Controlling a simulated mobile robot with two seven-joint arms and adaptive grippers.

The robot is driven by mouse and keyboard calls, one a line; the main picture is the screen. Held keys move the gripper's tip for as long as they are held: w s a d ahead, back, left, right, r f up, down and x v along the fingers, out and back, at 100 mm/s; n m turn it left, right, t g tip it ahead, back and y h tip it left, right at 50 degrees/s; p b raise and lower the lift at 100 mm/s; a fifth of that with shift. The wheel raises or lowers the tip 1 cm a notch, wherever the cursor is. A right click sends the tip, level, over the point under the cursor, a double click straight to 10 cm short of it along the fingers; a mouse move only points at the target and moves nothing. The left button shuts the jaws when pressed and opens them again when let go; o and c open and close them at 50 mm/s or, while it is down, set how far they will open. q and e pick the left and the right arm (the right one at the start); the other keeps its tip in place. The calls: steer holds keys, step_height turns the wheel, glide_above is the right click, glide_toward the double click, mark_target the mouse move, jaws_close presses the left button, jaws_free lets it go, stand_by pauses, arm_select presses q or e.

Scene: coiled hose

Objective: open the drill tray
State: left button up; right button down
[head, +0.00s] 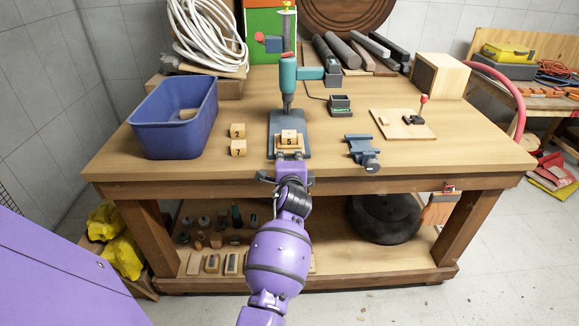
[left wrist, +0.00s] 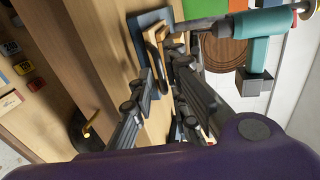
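The teal drill press (head: 288,80) stands on its blue-grey base (head: 273,124) on the workbench. The drill tray, a small wooden tray (head: 278,147), sits at the front of the base, with a wooden block marked 5 (head: 289,137) in it. My left gripper (head: 289,155) is at the tray's front edge. In the left wrist view my left gripper's fingers (left wrist: 166,72) stand apart, close to the tray's wooden front (left wrist: 151,42); I cannot tell whether they touch it. The drill (left wrist: 245,50) shows beyond them. My right gripper is in neither view.
Blocks 2 (head: 237,131) and 7 (head: 238,148) and a blue bin (head: 175,117) stand left of the drill. A vise (head: 362,152) and a small board with a clamp (head: 402,124) are to the right. A coiled white hose (head: 207,35) lies behind. The bench's front edge (head: 400,185) is close to my left gripper.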

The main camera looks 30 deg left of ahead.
arm_select(q)
steer(key=v, duration=1.1)
steer(key=shift+s, duration=0.15)
steer(key=d+f+n+t+h, duration=0.1)
steer(key=d+n+t+h, duration=0.15)
steer(key=d+n, duration=0.25)
steer(key=s+d+f+n+g+h+p, duration=0.15)
steer(key=s+d+f+n+h, duration=0.3)
steer(key=s+f, duration=0.8)
steer(key=s+f+g, duration=0.2)
steer(key=s+f, duration=0.2)
steer(key=s, duration=0.5)
steer(key=s+d+f+n+g+h, duration=0.1)
steer(key=s+f, duration=0.4)
steer(key=s, duration=0.3)
steer(key=s+d+f+n+g, duration=0.1)
steer(key=s+f+g, duration=0.1)
steer(key=s+f, duration=0.3)
steer(key=s+p, duration=0.1)
steer(key=s, duration=0.3)
steer(key=shift+s+g, duration=0.3)
